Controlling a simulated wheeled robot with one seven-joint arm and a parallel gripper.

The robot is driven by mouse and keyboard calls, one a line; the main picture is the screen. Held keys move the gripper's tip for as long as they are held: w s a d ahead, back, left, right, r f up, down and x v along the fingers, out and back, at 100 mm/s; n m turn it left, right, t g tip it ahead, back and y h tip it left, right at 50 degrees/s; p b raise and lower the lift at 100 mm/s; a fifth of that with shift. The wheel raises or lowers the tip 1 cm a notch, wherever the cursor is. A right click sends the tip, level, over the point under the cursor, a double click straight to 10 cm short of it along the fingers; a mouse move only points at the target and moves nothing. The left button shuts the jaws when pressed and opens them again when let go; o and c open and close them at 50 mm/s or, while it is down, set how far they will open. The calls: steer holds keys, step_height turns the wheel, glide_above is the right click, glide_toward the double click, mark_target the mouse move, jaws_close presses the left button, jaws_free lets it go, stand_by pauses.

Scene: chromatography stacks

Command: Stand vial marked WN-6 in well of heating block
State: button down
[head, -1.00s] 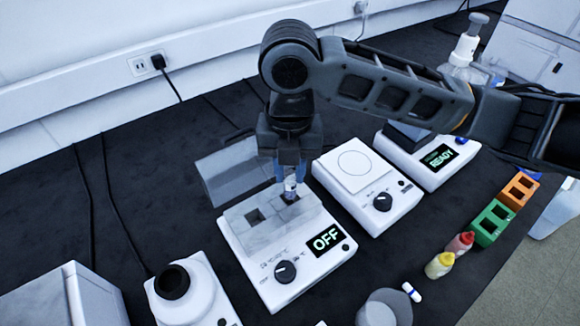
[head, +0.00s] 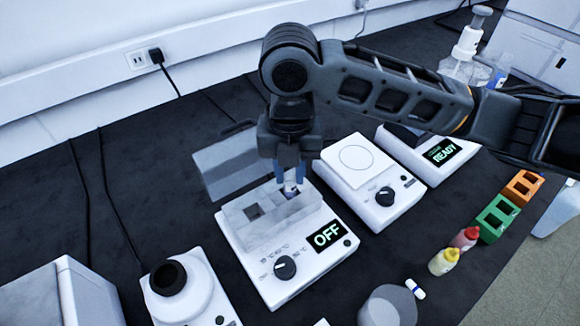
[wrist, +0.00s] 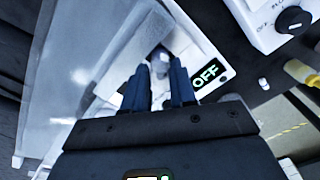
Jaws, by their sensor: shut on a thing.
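The heating block (head: 262,222) is a pale metal block with square wells on a white unit whose display reads OFF. My gripper (head: 290,182) is above its right-hand well, pointing down, shut on a small clear vial (head: 291,190). The vial is upright, with its lower part at or in the mouth of that well; how deep it sits I cannot tell. The left well (head: 254,211) looks empty. In the wrist view my gripper (wrist: 160,85) has the vial (wrist: 160,62) between its dark blue fingers, mostly hidden. The WN-6 marking is not readable.
A grey translucent lid (head: 232,160) stands behind the block. A white stirrer plate (head: 365,170) is close on the right, and a unit reading READY (head: 430,155) beyond it. Green (head: 497,218) and orange (head: 523,187) racks and small bottles stand at the front right.

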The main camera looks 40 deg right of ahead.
steer(key=shift+s+f+b, duration=0.1)
steer(key=shift+f+b, duration=0.2)
steer(key=shift+f, duration=0.2)
steer(key=shift+s+f+b, duration=0.25)
steer(key=shift+f+b, duration=0.4)
steer(key=shift+f, duration=0.15)
steer(key=shift+c, duration=2.2)
jaws_free()
steer(key=shift+f, duration=0.1)
steer(key=shift+w+r+p, duration=0.2)
steer(key=shift+r+p, duration=1.05)
steer(key=shift+r, duration=0.35)
steer(key=shift+w+r+p, duration=0.1)
steer(key=shift+r+p, duration=1.45)
steer(key=shift+r, duration=0.7)
